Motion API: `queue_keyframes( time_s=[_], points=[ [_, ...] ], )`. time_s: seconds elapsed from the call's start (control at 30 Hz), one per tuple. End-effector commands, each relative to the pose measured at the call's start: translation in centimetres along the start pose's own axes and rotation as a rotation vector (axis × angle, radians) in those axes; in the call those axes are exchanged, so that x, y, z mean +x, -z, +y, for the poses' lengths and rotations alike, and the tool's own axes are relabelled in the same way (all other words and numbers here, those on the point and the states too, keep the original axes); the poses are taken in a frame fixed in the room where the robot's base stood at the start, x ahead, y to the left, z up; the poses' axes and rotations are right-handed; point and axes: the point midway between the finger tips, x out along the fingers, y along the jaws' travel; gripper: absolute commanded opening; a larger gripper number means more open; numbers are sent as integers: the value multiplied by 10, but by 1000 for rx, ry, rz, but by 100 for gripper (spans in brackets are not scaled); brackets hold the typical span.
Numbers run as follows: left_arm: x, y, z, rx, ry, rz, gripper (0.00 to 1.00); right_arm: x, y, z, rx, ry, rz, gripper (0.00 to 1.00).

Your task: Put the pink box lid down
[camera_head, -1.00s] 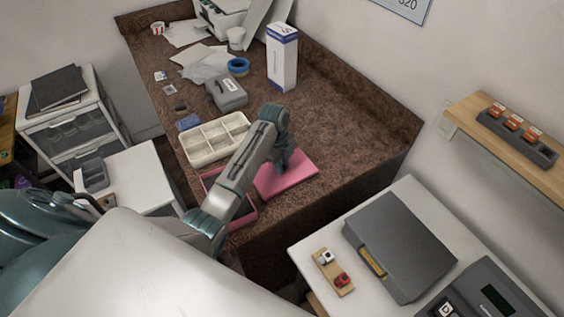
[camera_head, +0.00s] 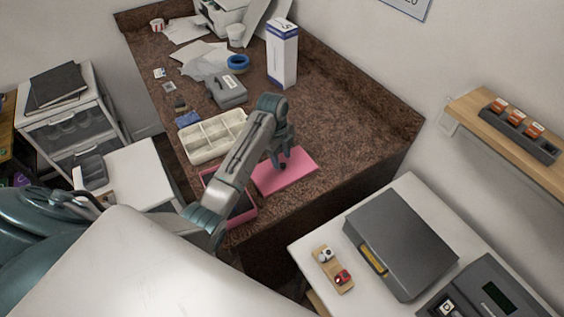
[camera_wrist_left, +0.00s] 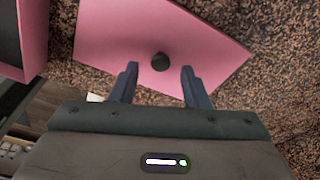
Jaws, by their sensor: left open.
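The pink box lid (camera_head: 290,176) lies flat on the brown counter, to the right of the open pink box (camera_head: 243,211). In the left wrist view the lid (camera_wrist_left: 205,45) shows a dark round knob (camera_wrist_left: 160,62) on top. My left gripper (camera_head: 283,160) is just above the lid. In the left wrist view its two fingers (camera_wrist_left: 160,82) are spread apart on either side of the knob, with gaps to it. The pink box (camera_wrist_left: 34,35) is at the upper left there. My arm hides part of the box in the head view. My right gripper is not seen.
A cream divided tray (camera_head: 211,140) stands beside the box. A grey case (camera_head: 227,91), blue tape (camera_head: 237,62) and a tall white box (camera_head: 282,55) are farther back. The counter (camera_head: 345,130) right of the lid is bare.

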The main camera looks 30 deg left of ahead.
Motion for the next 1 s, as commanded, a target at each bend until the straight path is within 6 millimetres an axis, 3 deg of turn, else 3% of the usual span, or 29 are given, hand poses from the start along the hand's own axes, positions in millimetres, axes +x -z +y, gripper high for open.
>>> queue_keyframes(
  time_s=[0.23, 0.3, 0.4, 0.63, 1.0],
  points=[
    [-50, -1, -1, 0, 6, -2, 42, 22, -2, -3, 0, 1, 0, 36],
    [-68, 1, 0, -1, 0, 0, 42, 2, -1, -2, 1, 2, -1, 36],
    [-79, 1, 0, -1, 0, 0, 42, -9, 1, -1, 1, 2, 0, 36],
    [-96, 0, 0, -1, 0, 0, 42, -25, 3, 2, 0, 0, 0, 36],
    [-98, 0, 0, -1, 1, 0, 42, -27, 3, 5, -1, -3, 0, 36]
  ],
)
